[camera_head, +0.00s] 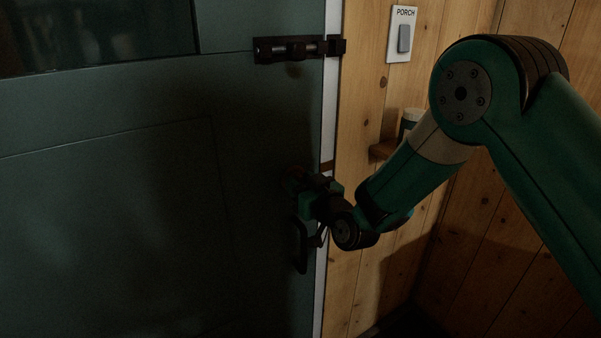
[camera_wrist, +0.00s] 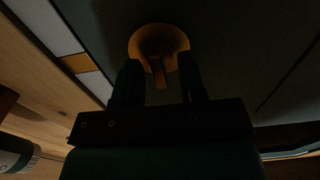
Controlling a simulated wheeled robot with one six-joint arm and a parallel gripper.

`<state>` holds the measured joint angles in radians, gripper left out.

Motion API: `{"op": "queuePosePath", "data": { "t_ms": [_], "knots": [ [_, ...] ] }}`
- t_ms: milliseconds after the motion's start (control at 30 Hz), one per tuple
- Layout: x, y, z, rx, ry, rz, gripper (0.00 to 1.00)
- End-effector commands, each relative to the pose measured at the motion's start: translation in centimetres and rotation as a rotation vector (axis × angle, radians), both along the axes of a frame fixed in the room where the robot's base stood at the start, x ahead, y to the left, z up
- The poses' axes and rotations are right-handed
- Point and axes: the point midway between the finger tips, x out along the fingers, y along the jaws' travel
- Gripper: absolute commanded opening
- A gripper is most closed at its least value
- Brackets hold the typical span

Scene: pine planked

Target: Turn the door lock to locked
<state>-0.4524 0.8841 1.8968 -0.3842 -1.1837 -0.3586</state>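The door lock (camera_wrist: 159,40) is a round brass disc with a thumb-turn (camera_wrist: 161,72) on the dark green door (camera_head: 110,230). In the wrist view the thumb-turn lies nearly upright in the picture, tilted slightly. My gripper (camera_wrist: 158,62) is open, with one finger on each side of the thumb-turn and dark gaps between. I cannot tell how deep the fingers reach over it. In the head view my gripper (camera_head: 299,181) is at the door's right edge and hides most of the lock.
A dark slide bolt (camera_head: 290,48) is higher on the door. A dark pull handle (camera_head: 300,245) hangs just below my gripper. Right of the door are a PORCH switch (camera_head: 404,38) and a small wooden shelf (camera_head: 382,151) with a jar (camera_head: 409,122), behind my arm.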

Motion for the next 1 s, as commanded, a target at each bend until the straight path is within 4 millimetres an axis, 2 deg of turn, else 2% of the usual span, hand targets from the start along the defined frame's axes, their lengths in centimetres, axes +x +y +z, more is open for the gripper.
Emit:
{"op": "queuePosePath", "data": {
  "t_ms": [300, 333, 433, 467, 767, 1000],
  "knots": [
    [0.3, 0.18, -0.02, 0.001, 0.0, -0.001, 0.37],
    [0.29, 0.17, -0.01, 0.001, 0.0, -0.001, 0.33],
    [0.3, 0.17, -0.01, 0.001, 0.0, -0.001, 0.1],
    [0.29, 0.16, 0.0, 0.001, 0.0, -0.001, 0.06],
    [0.28, 0.15, -0.22, -0.024, -0.018, -0.001, 0.06],
    [0.25, 0.19, -0.62, -0.126, -0.09, -0.001, 0.06]
  ]
}}
